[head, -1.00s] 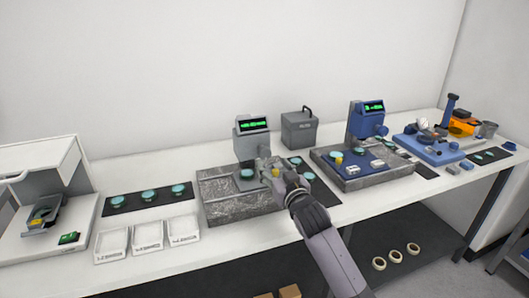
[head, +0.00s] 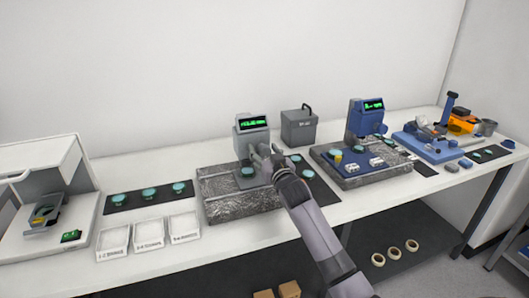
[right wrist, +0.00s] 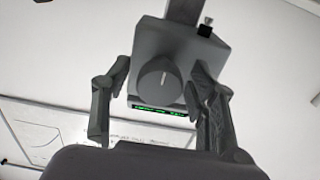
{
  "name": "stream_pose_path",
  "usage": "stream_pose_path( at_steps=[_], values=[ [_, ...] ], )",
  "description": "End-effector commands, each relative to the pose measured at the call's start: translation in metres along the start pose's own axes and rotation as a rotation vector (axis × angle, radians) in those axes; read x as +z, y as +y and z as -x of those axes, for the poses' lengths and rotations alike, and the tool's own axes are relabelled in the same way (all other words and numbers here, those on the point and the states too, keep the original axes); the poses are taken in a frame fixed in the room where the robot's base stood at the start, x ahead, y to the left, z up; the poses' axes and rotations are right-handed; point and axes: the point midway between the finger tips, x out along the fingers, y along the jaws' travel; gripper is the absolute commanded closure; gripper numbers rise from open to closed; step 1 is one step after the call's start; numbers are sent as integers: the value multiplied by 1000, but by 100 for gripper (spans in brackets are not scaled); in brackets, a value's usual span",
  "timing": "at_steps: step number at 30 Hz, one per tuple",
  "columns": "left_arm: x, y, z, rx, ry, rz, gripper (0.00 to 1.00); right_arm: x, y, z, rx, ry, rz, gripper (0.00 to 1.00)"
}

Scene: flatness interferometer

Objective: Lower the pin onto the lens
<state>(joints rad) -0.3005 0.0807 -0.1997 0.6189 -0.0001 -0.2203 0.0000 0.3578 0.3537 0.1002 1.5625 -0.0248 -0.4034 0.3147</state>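The grey gauge (head: 251,123) with a green display stands at the back of a grey stone plate (head: 225,207). A teal lens (head: 247,172) lies on the stone below the gauge head. My right gripper (head: 266,151) is at the right side of the gauge. In the right wrist view my right gripper (right wrist: 160,67) is open, with its fingers on either side of the gauge's round grey knob (right wrist: 158,82). Gaps show between fingers and knob. The pin's tip and its distance from the lens cannot be made out. My left gripper is not in view.
A blue gauge (head: 366,120) stands on another stone plate to the right. A dark mat (head: 133,202) with 3 teal lenses and 3 white trays (head: 148,232) lie to the left. A grey box (head: 298,127) stands behind. My right arm crosses the table's front edge.

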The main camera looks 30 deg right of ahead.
Motion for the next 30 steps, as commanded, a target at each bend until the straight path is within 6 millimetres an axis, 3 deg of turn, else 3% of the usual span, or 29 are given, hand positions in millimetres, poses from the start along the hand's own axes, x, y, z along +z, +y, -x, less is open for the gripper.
stream_pose_path(
  at_steps=[20, 30],
  values=[
    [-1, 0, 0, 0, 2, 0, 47, 0, 0, 0, 0, -1, 0, 94],
    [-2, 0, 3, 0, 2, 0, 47, -1, 0, 0, 0, -1, 50, 94]
  ],
)
